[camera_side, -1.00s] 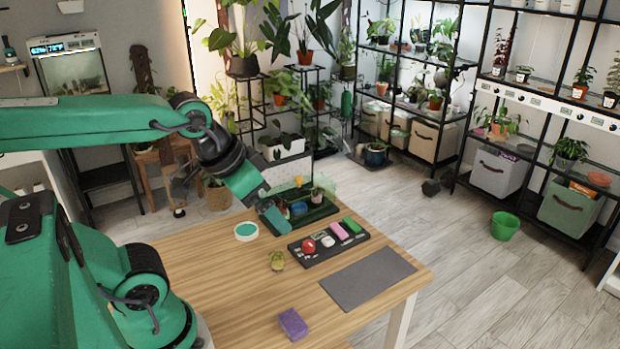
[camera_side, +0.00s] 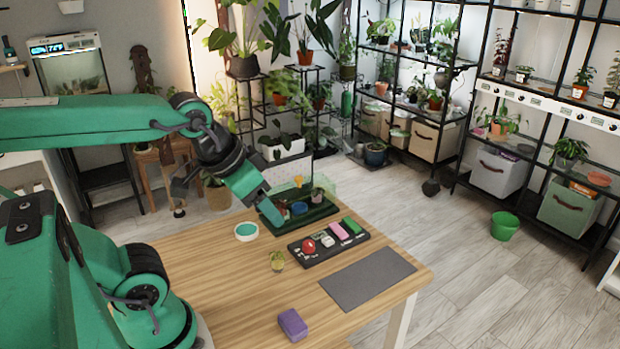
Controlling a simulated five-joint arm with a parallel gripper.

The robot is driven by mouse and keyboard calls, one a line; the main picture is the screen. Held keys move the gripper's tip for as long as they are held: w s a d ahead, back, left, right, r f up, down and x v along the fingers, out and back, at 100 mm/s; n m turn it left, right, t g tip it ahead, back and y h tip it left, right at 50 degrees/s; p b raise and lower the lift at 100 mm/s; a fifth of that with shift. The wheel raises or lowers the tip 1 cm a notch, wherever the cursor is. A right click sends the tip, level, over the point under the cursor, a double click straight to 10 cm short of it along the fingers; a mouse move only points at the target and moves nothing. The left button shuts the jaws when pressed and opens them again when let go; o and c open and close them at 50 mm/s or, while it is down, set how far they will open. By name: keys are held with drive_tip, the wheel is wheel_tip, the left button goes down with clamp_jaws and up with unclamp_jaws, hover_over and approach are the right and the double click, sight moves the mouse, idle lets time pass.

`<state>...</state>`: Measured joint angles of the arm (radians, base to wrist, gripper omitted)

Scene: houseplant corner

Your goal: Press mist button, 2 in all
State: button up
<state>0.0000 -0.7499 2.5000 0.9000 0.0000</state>
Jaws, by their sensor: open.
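A black panel (camera_side: 329,250) lies on the wooden table. It carries a red dome (camera_side: 308,246), small white parts (camera_side: 326,241), a pink block (camera_side: 339,231) and a green block (camera_side: 351,226). I cannot read which of these is the mist button. My gripper (camera_side: 271,214) points down and to the right. It is open and appears empty, above the left end of a dark green tray, up and to the left of the panel. From this angle I cannot tell its exact height or whether it touches anything.
The dark green tray (camera_side: 325,211) behind the panel holds a clear case and small coloured things. The table's middle is mostly clear.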

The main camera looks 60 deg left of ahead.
clamp_jaws()
idle(1.4)
